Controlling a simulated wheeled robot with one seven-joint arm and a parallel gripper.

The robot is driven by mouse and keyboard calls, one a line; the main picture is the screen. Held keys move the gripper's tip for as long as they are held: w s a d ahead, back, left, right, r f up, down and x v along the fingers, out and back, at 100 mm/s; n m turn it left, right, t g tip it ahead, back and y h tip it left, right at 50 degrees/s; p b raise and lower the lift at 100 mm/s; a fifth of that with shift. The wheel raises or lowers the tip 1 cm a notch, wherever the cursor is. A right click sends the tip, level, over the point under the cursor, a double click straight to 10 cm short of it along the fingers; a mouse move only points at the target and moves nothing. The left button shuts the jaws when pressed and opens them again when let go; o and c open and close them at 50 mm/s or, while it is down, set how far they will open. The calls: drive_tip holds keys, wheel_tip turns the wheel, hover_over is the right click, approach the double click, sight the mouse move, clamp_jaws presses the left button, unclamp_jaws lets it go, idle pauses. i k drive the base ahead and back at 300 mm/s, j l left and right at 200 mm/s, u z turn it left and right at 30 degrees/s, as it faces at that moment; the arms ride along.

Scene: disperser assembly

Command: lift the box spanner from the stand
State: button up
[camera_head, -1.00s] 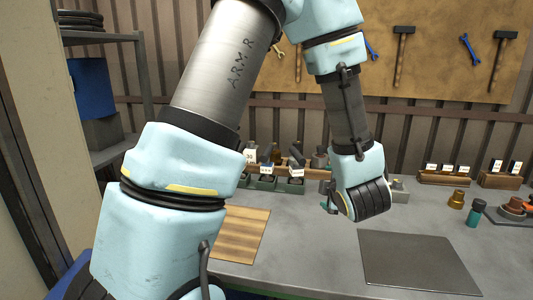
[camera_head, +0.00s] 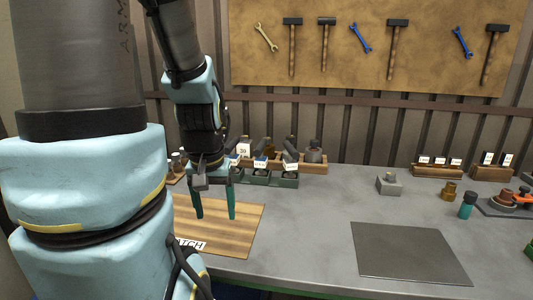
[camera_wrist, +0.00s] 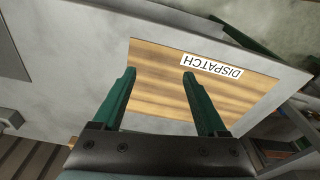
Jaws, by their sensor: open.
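My gripper (camera_head: 214,214) is open and empty, with two green fingers pointing down over the wooden dispatch board (camera_head: 250,222). In the wrist view its fingers (camera_wrist: 159,73) are spread apart above the same board (camera_wrist: 210,98), with nothing between them. I cannot tell for sure which thing is the box spanner. A small grey block (camera_head: 396,188) with a short round piece on top stands on the bench, to the right of my gripper and apart from it. A wooden rack (camera_head: 318,168) behind my gripper holds a dark upright round part (camera_head: 314,152); my gripper partly hides its left side.
Green labelled bins (camera_head: 285,181) stand in front of the rack. A dark flat mat (camera_head: 410,252) lies at the right front. A brass part (camera_head: 448,191) and a teal bottle (camera_head: 467,205) stand further right. The bench's middle is clear.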

sight(290, 164)
drive_tip(key=l+u, duration=0.15)
drive_tip(key=u, duration=1.25)
drive_tip(key=k+l+u, duration=0.1)
drive_tip(key=k+l, duration=1.05)
